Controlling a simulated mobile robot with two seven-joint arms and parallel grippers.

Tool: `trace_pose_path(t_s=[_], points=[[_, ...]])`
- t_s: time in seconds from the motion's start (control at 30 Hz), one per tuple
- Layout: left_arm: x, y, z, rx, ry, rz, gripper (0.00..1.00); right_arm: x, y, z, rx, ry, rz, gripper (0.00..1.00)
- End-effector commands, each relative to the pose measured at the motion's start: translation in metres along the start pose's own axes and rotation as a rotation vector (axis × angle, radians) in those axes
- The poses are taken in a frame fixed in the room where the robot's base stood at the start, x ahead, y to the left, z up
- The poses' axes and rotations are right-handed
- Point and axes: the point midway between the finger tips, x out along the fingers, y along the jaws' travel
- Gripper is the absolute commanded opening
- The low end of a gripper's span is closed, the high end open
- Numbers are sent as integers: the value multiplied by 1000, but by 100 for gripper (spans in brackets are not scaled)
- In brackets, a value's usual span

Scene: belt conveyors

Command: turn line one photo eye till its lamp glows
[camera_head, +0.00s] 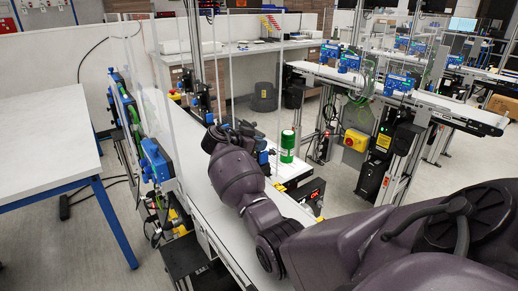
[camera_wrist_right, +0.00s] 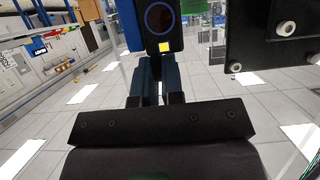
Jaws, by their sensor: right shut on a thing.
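In the right wrist view, a dark photo eye (camera_wrist_right: 163,25) with a blue ring on its face stands straight ahead of my right gripper (camera_wrist_right: 160,68). A small bright yellow square (camera_wrist_right: 166,47) shows at its lower edge; I cannot tell whether it is a glowing lamp. The two fingers are close together below it and shut on its lower part; the contact itself is hard to see. In the head view my right arm reaches over the near white belt (camera_head: 215,205), and its wrist hides most of the photo eye and fingers. My left gripper is not in view.
Clear panels and blue boxes (camera_head: 155,160) line the belt's left side. A white table (camera_head: 45,135) is at the left. Another conveyor (camera_head: 445,105) with a yellow switch box (camera_head: 356,140) stands right.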

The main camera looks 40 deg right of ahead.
Motion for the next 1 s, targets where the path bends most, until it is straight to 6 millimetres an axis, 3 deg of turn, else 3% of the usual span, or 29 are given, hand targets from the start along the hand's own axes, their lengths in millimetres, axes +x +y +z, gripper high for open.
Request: trace_pose_path(t_s=[0.23, 0.27, 0.33, 0.67, 1.0], points=[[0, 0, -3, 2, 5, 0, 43, 0, 0, -2, 2, 2, -1, 0], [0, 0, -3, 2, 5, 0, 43, 0, 0, -2, 1, 1, -1, 10], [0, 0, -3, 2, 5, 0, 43, 0, 0, -2, 1, 1, -1, 19], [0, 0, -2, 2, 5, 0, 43, -4, 0, 0, 0, 0, -2, 19], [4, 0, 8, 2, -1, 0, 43, -49, 0, 0, 1, -1, -3, 19]])
